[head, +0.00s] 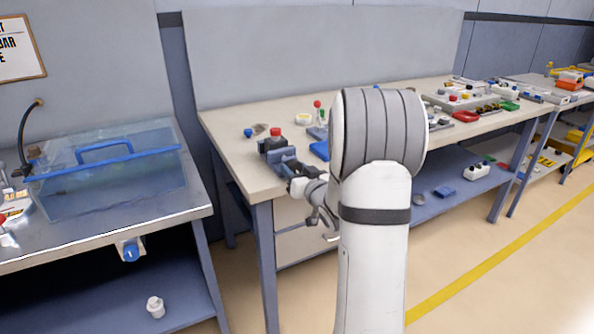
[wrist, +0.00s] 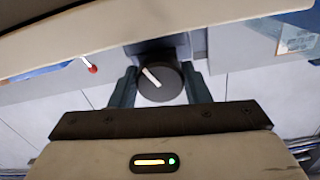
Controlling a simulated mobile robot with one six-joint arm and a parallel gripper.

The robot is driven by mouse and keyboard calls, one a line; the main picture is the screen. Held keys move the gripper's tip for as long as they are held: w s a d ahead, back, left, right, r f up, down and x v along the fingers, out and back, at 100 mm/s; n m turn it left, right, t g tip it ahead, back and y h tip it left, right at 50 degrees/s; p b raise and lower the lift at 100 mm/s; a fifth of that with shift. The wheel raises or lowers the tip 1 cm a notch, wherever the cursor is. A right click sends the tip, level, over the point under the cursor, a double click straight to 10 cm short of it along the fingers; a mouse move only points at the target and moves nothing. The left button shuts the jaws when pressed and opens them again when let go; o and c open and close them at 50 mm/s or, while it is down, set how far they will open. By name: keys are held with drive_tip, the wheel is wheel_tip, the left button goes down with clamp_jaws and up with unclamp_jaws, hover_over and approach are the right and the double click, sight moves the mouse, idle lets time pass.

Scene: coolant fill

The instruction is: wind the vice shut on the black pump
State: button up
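The blue-grey vice (head: 283,163) stands at the left front corner of the workbench. The black pump (head: 269,144) appears as a dark block at its jaws; the jaw gap is too small to judge. My gripper (wrist: 160,68) is at the front end of the vice, largely hidden by my arm in the head view. In the wrist view a round dark knob (wrist: 165,92) with a white bar mark sits between the two fingers. They appear to press on its left and right sides, so the gripper looks shut on it.
A red-topped item (head: 275,132) shows behind the vice. Small parts and trays lie along the workbench (head: 232,131). A clear tank (head: 110,180) with a blue handle stands on the left bench, with a floor gap between benches.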

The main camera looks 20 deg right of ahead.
drive_tip(key=c, duration=0.4)
drive_tip(key=shift+m, duration=0.7)
drive_tip(key=o, duration=1)
drive_tip(key=shift+s+d, duration=0.1)
drive_tip(key=shift+s, duration=3.85)
